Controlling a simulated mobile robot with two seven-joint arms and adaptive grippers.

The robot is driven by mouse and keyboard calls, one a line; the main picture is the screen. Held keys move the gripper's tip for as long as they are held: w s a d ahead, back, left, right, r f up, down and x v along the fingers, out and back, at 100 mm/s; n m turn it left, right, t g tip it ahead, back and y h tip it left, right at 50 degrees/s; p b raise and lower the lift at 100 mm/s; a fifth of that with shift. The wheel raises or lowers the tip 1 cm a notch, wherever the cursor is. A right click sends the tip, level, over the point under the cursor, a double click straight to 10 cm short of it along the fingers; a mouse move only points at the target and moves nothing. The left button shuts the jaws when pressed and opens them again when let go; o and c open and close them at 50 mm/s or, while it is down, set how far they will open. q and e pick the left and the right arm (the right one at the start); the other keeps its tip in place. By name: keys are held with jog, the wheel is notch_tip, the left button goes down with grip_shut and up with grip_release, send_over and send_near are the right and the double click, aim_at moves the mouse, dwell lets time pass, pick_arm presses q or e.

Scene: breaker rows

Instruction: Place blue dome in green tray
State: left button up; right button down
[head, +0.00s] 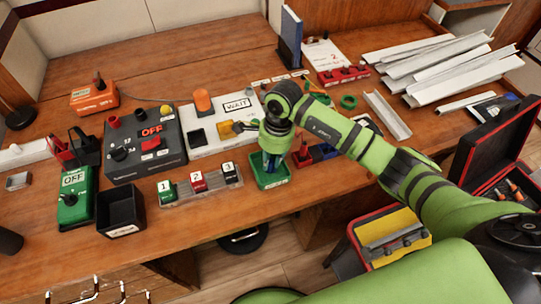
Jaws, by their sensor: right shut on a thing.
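The green tray (271,182) stands near the front edge of the wooden bench, right of the numbered buttons. My right gripper (271,158) points down directly over the tray. It is shut, with dark blue showing at its fingertips, which appears to be the blue dome (267,161). The fingers hide most of it, and I cannot tell whether it touches the tray floor. My left gripper is not in view.
Left of the tray is a rack of numbered buttons (203,186), with a black open box (122,211) beyond. A black OFF panel (146,146) and white WAIT panel (213,128) stand behind. Metal channels (440,68) lie back right.

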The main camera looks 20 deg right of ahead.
jog(key=shift+f+b, duration=0.2)
jog(key=shift+b, duration=0.1)
jog(key=c, duration=1.1)
grip_release()
jog(key=shift+o, duration=0.2)
jog(key=shift+r, duration=0.1)
jog(key=shift+r+p, duration=0.2)
jog(key=shift+p, duration=0.1)
jog(key=shift+w+r, duration=0.1)
jog(key=shift+r, duration=0.2)
notch_tip(320, 180, up, 11)
jog(key=d+b, duration=0.1)
jog(key=b, duration=0.1)
jog(key=shift+d, duration=0.25)
jog(key=shift+r, duration=0.1)
